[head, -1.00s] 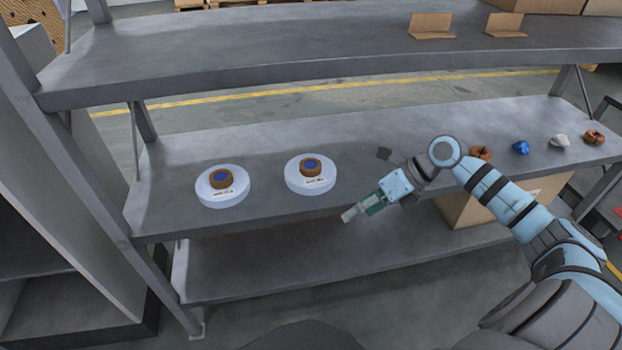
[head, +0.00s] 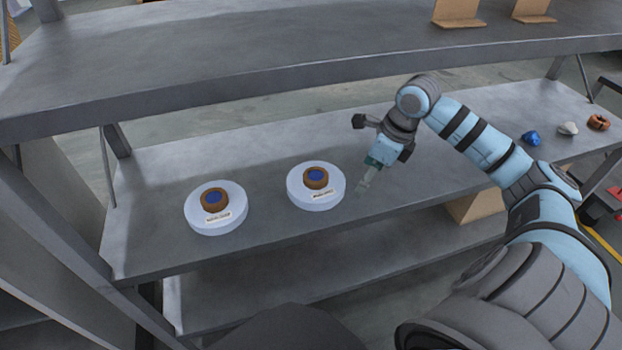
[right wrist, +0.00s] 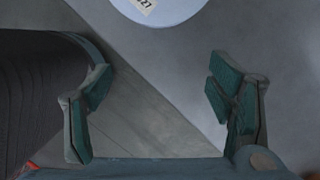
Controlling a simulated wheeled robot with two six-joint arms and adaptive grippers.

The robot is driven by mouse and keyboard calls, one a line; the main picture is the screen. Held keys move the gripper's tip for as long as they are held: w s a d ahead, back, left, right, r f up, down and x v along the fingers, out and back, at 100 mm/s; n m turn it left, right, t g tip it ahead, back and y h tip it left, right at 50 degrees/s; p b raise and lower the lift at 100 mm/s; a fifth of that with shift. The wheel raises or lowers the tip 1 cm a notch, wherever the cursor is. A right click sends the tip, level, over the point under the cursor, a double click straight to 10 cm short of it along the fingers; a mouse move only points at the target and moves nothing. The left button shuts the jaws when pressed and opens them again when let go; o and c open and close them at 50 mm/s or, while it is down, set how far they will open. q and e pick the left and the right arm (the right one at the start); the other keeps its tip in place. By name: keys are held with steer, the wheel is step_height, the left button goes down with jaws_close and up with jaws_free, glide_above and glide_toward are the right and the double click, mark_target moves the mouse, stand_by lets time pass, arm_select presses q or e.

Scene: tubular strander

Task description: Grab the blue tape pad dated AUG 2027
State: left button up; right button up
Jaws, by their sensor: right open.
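Two blue tape pads with brown rims sit on white round discs on the middle shelf: a left pad (head: 214,200) on the left disc (head: 190,213) and a right pad (head: 316,177) on the right disc (head: 297,190). Each disc carries a small label, too small to read in the head view. My right gripper (head: 366,184) is open and empty, just right of the right disc. In the right wrist view the open fingers (right wrist: 160,95) have nothing between them. A white disc (right wrist: 172,10) with a partly cut-off label (right wrist: 143,5) shows beyond them. My left gripper is out of view.
The middle shelf (head: 150,165) is clear around the discs. A blue lump (head: 531,138), a white lump (head: 568,128) and a brown ring (head: 599,122) lie at the right. A cardboard box (head: 474,206) stands below.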

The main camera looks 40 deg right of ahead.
glide_above(316, 175)
steer(key=s, duration=0.2)
steer(key=shift+w+d, duration=0.2)
steer(key=shift+d, duration=0.2)
steer(key=shift+w+f, duration=0.15)
steer(key=shift+f, duration=0.1)
steer(key=b+x, duration=0.2)
steer(key=x, duration=0.2)
steer(key=shift+a+f, duration=0.1)
steer(key=shift+f, duration=0.2)
steer(key=shift+c, duration=1)
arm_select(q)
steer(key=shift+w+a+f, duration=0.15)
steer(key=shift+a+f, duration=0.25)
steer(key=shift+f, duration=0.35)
arm_select(e)
steer(key=c, duration=1.2)
